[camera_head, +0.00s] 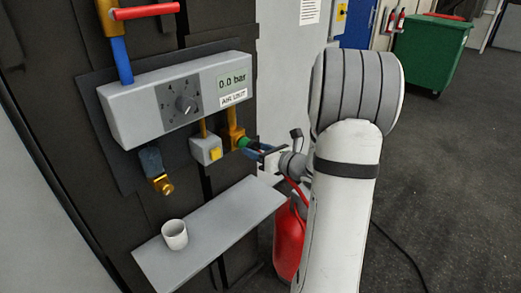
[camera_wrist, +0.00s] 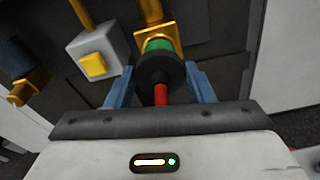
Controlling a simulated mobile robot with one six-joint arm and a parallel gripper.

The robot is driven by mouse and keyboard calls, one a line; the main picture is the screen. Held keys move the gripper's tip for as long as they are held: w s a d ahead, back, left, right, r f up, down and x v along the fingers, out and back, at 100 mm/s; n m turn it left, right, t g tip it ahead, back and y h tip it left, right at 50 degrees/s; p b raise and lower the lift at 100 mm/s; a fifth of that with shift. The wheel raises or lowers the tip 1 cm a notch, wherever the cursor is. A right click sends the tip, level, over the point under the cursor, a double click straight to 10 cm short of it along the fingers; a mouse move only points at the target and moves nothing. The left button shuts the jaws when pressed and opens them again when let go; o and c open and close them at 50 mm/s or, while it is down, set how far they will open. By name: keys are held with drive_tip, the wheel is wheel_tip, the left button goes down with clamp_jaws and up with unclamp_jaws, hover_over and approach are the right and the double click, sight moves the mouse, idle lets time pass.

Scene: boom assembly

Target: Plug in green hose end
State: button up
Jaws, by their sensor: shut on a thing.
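The green hose end (camera_head: 243,143) is at the brass outlet (camera_head: 235,130) under the right side of the air unit. In the wrist view the green ring (camera_wrist: 158,45) meets the brass fitting (camera_wrist: 150,12), with a black collar (camera_wrist: 160,72) and red hose (camera_wrist: 161,95) behind it. I cannot tell whether it is fully seated. My gripper (camera_wrist: 160,85) has its blue fingers on both sides of the black collar, shut on the hose end. In the head view my gripper (camera_head: 264,151) reaches in from the right, and its fingers partly hide the connector.
The grey air unit (camera_head: 150,107) reads 0.0 bar. A box with a yellow button (camera_head: 215,154) sits left of the outlet. A brass-tipped blue fitting (camera_head: 160,180) hangs further left. A white cup (camera_head: 174,234) stands on the shelf (camera_head: 225,219) below. A red cylinder (camera_head: 288,240) stands behind my arm.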

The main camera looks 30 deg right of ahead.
drive_tip(key=shift+w+a, duration=0.1)
drive_tip(key=shift+w, duration=0.25)
idle(0.3)
drive_tip(key=o, duration=1)
drive_tip(key=shift+s, duration=0.1)
drive_tip(key=b+v, duration=0.1)
drive_tip(key=v, duration=0.6)
drive_tip(key=shift+s, duration=0.3)
